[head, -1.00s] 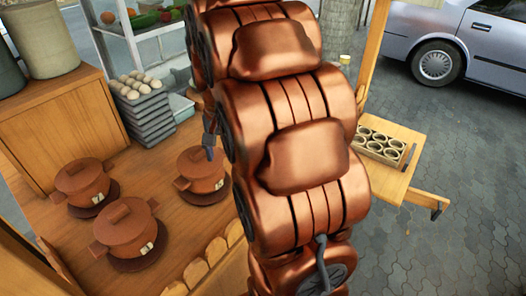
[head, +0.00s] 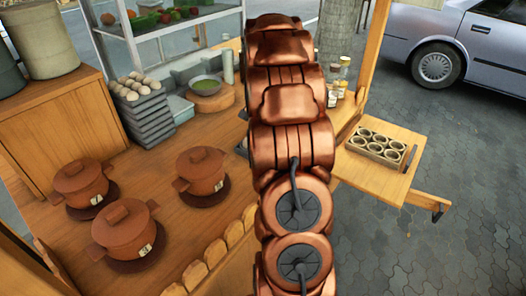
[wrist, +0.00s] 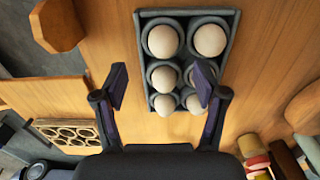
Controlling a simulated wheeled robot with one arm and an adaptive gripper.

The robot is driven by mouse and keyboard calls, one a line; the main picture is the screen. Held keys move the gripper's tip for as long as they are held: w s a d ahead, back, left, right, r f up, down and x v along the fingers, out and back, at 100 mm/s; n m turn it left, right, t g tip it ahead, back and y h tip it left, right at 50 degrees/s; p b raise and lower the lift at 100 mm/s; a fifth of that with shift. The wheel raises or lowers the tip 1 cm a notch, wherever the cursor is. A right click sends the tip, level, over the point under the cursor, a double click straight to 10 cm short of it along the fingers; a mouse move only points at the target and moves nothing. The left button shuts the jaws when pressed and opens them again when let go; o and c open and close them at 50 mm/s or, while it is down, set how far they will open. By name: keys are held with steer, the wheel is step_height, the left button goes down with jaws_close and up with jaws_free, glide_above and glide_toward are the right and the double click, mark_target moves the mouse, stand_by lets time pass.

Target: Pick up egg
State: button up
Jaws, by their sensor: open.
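In the wrist view, several pale eggs sit in two columns in a grey tray (wrist: 187,12) on a wooden surface. The upper left egg (wrist: 163,41) and upper right egg (wrist: 209,40) are in full view. My gripper (wrist: 162,86) is open and empty. Its right finger overlaps the right column of eggs in the picture, and its left finger is left of the tray. I cannot tell its height above them. In the head view, more eggs (head: 133,85) lie on top of a stack of grey trays (head: 148,125). My gripper is hidden behind my arm there.
Several lidded clay pots (head: 124,228) stand on the counter (head: 60,235). A green bowl (head: 206,86) and condiment jars (head: 343,72) are farther back. A box with round slots (head: 376,145) sits on the side shelf (head: 365,179); it also shows in the wrist view (wrist: 68,132).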

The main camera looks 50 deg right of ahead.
steer(key=shift+w+a+f+p, duration=0.1)
steer(key=shift+f+p, duration=0.4)
steer(key=shift+f, duration=1.1)
steer(key=shift+w+a+f+p, duration=0.1)
steer(key=shift+f+p, duration=0.35)
steer(key=shift+f, duration=1.15)
steer(key=c, duration=0.8)
